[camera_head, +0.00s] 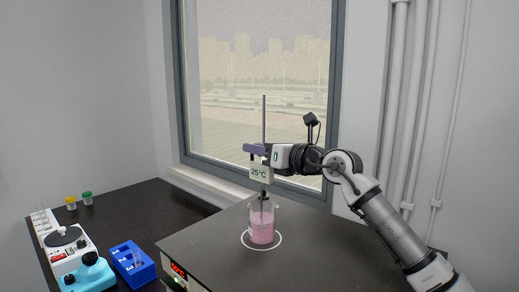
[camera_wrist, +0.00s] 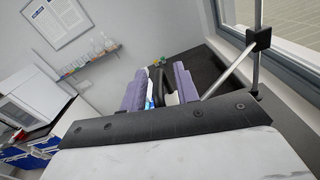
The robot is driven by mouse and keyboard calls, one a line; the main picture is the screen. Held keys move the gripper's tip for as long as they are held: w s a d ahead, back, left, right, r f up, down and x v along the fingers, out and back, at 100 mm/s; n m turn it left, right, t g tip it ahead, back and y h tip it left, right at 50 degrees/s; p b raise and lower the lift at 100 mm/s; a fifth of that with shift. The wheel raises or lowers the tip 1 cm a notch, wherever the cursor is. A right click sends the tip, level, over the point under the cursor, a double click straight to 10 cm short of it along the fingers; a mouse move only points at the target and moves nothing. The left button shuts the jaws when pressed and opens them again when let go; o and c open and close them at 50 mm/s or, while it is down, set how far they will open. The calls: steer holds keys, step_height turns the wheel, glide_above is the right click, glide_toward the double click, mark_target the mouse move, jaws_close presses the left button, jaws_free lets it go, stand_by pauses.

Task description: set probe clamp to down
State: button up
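The probe clamp is a black block (camera_wrist: 258,39) on a vertical metal rod, with a thin metal arm (camera_wrist: 228,74) running toward my gripper in the wrist view. My gripper (camera_head: 256,150) has purple fingers and is at the clamp's height, beside the rod. In the wrist view, the fingers (camera_wrist: 160,88) stand apart with a black part (camera_wrist: 157,84) between them. Slim gaps show beside that part; I cannot tell whether a finger touches it. The probe's lower end is hard to see.
The beaker stands inside a white ring on a dark heated plate (camera_head: 195,243) with a red display. At left are a blue rack (camera_head: 132,265), a white-and-blue device (camera_head: 70,250) and small capped vials (camera_head: 87,198). A window is close behind the rod.

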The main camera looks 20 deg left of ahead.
steer(key=b+v, duration=0.4)
steer(key=v, duration=0.9)
steer(key=shift+d, duration=0.4)
